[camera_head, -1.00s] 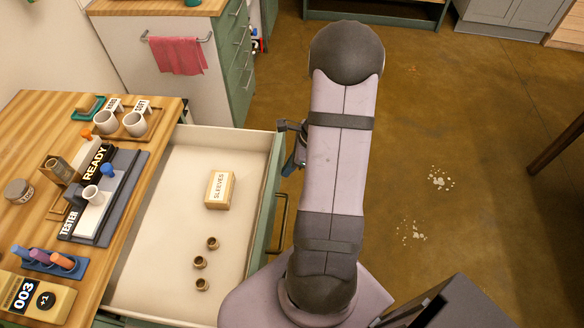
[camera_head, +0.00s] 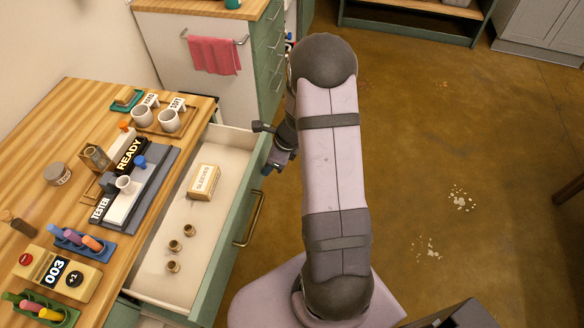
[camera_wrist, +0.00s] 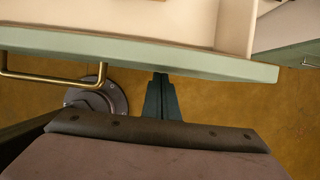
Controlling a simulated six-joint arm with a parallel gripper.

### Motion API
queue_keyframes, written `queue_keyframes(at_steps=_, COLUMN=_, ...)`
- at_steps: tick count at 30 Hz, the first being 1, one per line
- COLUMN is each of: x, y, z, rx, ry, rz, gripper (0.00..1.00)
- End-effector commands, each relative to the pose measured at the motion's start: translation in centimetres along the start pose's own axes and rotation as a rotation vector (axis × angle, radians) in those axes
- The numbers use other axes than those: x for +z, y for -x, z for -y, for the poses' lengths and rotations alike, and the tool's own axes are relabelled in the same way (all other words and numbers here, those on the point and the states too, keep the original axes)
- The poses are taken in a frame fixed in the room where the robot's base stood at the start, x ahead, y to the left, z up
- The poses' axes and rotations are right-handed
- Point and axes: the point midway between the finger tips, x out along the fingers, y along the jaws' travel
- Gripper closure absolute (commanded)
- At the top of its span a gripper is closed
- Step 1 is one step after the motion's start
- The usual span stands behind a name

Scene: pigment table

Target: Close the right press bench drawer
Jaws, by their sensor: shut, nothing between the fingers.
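The press bench drawer (camera_head: 199,262) is partly open, sticking out from the right side of the wooden bench. It has a cream inside, a green front and a brass handle (camera_head: 249,219), which also shows at the left in the wrist view (camera_wrist: 50,80).
Inside the drawer are a sleeves box (camera_head: 203,182) and several small brass rings (camera_head: 174,245). The bench top (camera_head: 75,120) holds cups, a tester and a counter. A cabinet with a pink towel (camera_head: 213,56) stands beyond.

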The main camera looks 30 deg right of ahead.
Motion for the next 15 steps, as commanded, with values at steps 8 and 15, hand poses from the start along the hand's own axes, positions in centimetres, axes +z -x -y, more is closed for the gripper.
queue_keyframes(at_steps=8, x=7.7, y=-2.5, z=-0.1, rx=0.003, ry=0.006, rz=0.000, gripper=1.00)
queue_keyframes(at_steps=15, x=13.4, y=-4.8, z=-0.1, rx=0.001, ry=0.004, rz=0.000, gripper=1.00)
